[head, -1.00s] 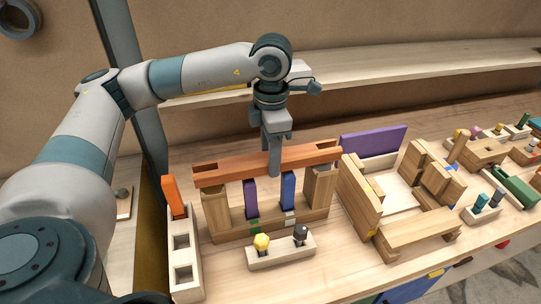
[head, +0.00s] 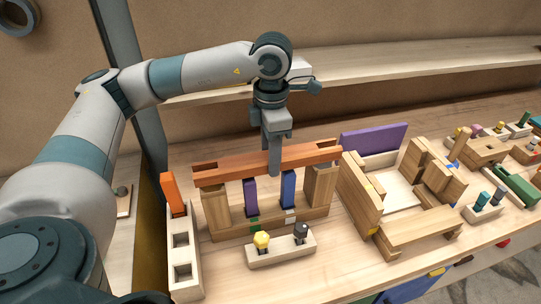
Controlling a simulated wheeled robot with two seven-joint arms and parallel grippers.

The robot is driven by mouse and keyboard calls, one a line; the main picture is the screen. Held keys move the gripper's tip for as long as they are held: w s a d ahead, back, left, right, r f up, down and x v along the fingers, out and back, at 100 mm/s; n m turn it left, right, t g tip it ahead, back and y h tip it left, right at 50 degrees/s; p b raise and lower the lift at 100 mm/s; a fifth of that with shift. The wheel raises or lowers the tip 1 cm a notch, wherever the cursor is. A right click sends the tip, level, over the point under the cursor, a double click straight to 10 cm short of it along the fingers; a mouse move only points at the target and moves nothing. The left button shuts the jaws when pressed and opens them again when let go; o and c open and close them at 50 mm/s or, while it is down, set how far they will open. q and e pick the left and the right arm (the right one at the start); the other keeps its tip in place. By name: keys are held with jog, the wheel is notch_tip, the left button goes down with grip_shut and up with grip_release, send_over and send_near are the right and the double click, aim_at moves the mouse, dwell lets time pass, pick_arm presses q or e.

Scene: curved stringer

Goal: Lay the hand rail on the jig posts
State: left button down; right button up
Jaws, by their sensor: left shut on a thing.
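The orange-brown hand rail (head: 227,167) lies level across the tops of the jig's two end posts, the left post (head: 217,213) and the right post (head: 320,187). Its ends reach a little past the posts. I see no clear gap between rail and posts, but the gripper hides part of the middle. My left gripper (head: 274,170) points straight down and is shut on the rail right of its middle. A purple upright (head: 250,197) and a blue upright (head: 288,188) stand under the rail between the posts. My right gripper is not in view.
In front of the jig is a wooden block (head: 283,252) with a yellow knob and a dark knob. A slotted holder (head: 184,260) with an orange piece stands at left. A wooden frame assembly (head: 362,207) stands close at right.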

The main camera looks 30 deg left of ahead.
pick_arm(q)
jog(key=shift+b, duration=0.85)
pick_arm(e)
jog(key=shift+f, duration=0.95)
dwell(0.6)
pick_arm(q)
jog(key=shift+f+b, duration=1.3)
jog(key=shift+f, duration=0.05)
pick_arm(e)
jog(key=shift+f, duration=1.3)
pick_arm(q)
jog(key=c, duration=1)
grip_release()
notch_tip(320, 180, up, 6)
jog(key=shift+r+b, duration=0.1)
jog(key=shift+b, duration=0.7)
notch_tip(320, 180, up, 11)
jog(key=shift+r, duration=0.15)
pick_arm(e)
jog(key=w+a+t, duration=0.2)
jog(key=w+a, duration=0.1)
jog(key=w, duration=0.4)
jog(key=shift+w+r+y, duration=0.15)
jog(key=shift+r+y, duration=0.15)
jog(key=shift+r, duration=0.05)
